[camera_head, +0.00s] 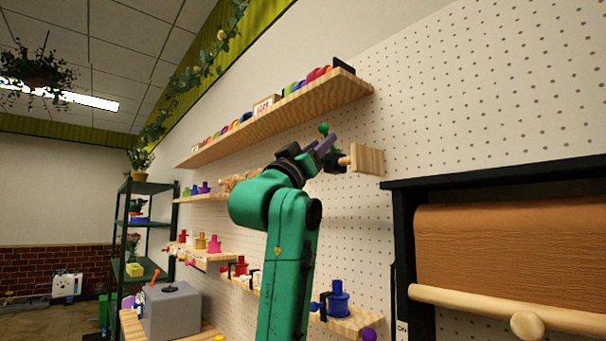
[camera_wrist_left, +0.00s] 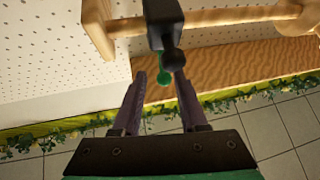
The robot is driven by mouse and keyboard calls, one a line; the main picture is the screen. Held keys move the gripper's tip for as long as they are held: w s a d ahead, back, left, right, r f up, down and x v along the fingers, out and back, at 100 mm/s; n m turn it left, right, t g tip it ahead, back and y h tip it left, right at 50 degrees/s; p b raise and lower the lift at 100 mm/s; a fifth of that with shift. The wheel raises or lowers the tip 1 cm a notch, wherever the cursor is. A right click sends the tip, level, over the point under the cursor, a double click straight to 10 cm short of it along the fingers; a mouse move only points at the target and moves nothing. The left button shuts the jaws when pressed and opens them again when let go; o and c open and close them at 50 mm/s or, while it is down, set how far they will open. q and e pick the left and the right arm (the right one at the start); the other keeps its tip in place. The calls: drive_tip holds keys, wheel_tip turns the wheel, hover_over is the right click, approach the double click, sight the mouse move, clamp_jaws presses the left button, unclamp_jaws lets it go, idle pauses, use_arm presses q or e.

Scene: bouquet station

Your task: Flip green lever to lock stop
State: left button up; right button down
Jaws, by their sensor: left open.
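A green lever (camera_head: 323,129) with a round knob sticks up from a black stop (camera_head: 335,164) on a wooden rod (camera_head: 344,161) fixed to the pegboard. In the left wrist view the black stop (camera_wrist_left: 162,28) sits around the rod, and the green lever's knob (camera_wrist_left: 163,78) shows between the fingertips. A dark round knob sits beside it on the stop. My left gripper (camera_head: 324,146) is open at the lever; in the wrist view its purple fingers (camera_wrist_left: 161,80) stand on either side of the green knob, with gaps visible. My right gripper is not in view.
A long wooden shelf (camera_head: 280,122) with colored items runs above and behind the gripper. A black-framed brown paper roll (camera_head: 510,250) hangs at the right. Lower small shelves hold colored spools, such as a blue spool (camera_head: 338,299). The pegboard (camera_head: 480,100) around the rod is bare.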

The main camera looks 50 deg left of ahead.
use_arm(q)
drive_tip(key=b+v, duration=0.4)
drive_tip(key=v, duration=0.6)
drive_tip(key=shift+w+r, duration=0.1)
drive_tip(key=shift+r, duration=0.05)
